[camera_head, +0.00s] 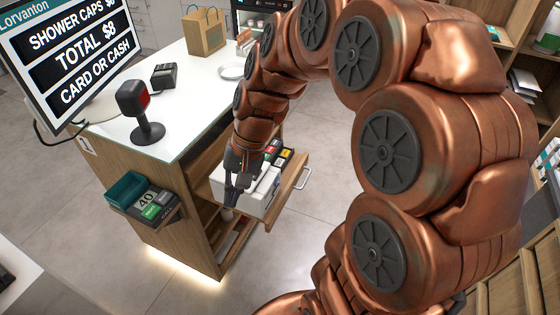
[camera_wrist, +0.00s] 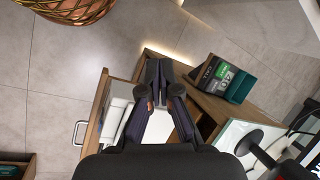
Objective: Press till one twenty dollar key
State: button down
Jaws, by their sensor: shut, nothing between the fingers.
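The till (camera_head: 262,193) is a white box on a pulled-out wooden drawer of the counter. Its keys (camera_head: 283,155), some dark and some red, yellow or green, are partly covered by my arm. Their labels are too small to read, so I cannot pick out the one twenty dollar key. My gripper (camera_head: 230,190) is shut and empty, pointing down at the left end of the till. I cannot tell whether it touches it. In the wrist view my gripper (camera_wrist: 158,68) covers the middle of the white till (camera_wrist: 117,104), and no keys show.
A screen (camera_head: 75,50) reads TOTAL $8, CARD OR CASH. A scanner (camera_head: 140,110) stands on the white counter (camera_head: 195,95). A side ledge holds a dark device (camera_head: 145,200) marked 40 with a teal tray (camera_head: 125,190). The drawer handle (camera_head: 302,178) sticks out right. Floor is clear beyond.

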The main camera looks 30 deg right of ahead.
aim_at(273, 160)
jog(key=w+d+f+m+t, duration=0.1)
jog(key=w+d+m, duration=0.1)
jog(key=w+d, duration=0.1)
jog(key=w+d+m+t+y, duration=0.1)
jog(key=w+d+m, duration=0.1)
jog(key=w, duration=0.3)
jog(key=w+d+f+m+t+y, duration=0.1)
jog(key=w+d+m, duration=0.1)
jog(key=w+d, duration=0.2)
jog(key=shift+w+d+f, duration=0.25)
jog(key=shift+w+f, duration=0.1)
jog(key=shift+w, duration=0.15)
jog(key=w+d+m, duration=0.1)
jog(key=d, duration=0.1)
jog(key=w+d+f+m+t, duration=0.1)
jog(key=d, duration=0.1)
jog(key=w+d+f, duration=0.1)
jog(key=d, duration=0.1)
jog(key=shift+w+d+m+t, duration=0.15)
jog(key=shift+w+m+t, duration=0.2)
jog(key=shift+m+t, duration=0.05)
jog(key=w+d+f+m+t, duration=0.1)
jog(key=d+f+m, duration=0.1)
jog(key=d, duration=0.3)
jog(key=w+d+f+m+t, duration=0.1)
jog(key=d, duration=0.4)
jog(key=shift+w+f+m+p, duration=0.3)
jog(key=shift+w+f+m, duration=0.05)
jog(key=shift+f+m, duration=0.05)
jog(key=shift+f, duration=0.15)
